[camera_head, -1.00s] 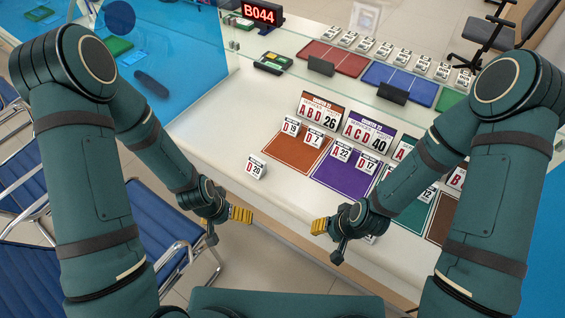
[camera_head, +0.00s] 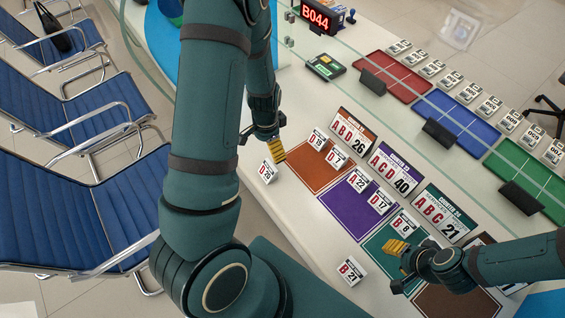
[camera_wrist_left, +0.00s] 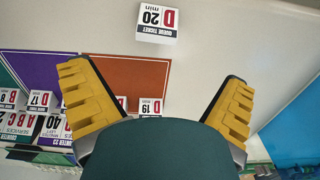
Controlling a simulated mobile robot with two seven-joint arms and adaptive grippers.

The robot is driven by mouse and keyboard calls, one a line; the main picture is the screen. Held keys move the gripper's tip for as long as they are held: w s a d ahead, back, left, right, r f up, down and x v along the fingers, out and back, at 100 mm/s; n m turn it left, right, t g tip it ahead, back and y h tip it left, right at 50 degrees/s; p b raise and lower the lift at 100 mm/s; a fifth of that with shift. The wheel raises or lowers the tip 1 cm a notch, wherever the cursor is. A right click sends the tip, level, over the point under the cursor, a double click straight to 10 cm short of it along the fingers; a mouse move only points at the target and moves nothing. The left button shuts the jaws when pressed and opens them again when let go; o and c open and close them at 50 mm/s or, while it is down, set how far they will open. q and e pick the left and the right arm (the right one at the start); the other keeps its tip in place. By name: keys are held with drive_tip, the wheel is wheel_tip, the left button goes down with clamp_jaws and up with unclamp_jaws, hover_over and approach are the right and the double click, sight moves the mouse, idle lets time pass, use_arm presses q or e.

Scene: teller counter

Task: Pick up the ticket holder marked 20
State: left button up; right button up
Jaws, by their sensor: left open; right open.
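The ticket holder marked D 20 (camera_head: 268,171) is a small white stand with a red D. It stands upright on the white counter, left of the orange mat. In the left wrist view the holder (camera_wrist_left: 158,22) shows upside down at the top centre, beyond the fingertips. My left gripper (camera_head: 271,149) has yellow fingers and hangs over the counter just beyond the holder, near the orange mat's corner. In the left wrist view the fingers (camera_wrist_left: 157,80) are spread wide, with nothing between them. My right gripper (camera_head: 398,247) is over the green mat, with no held object visible.
Similar holders D 19 (camera_head: 318,139) and D 7 (camera_head: 336,157) stand on the orange mat (camera_head: 308,171). Holder B 21 (camera_head: 351,271) stands near the counter's front edge. Large counter signs (camera_head: 353,132) and a glass screen stand behind. Bare counter surrounds the D 20 holder.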

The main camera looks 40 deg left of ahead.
sight(268, 168)
use_arm(q)
drive_tip(key=f, duration=0.5)
drive_tip(key=f+b, duration=0.1)
drive_tip(key=f, duration=0.2)
drive_tip(key=shift+s, duration=0.35)
use_arm(e)
drive_tip(key=shift+s+f, duration=0.3)
drive_tip(key=shift+f, duration=0.4)
use_arm(q)
drive_tip(key=shift+s+d+f, duration=0.1)
drive_tip(key=shift+f, duration=2.7)
use_arm(e)
drive_tip(key=shift+w+a+f, duration=0.1)
drive_tip(key=shift+f, duration=0.15)
use_arm(q)
drive_tip(key=c, duration=1.1)
drive_tip(key=shift+c, duration=0.2)
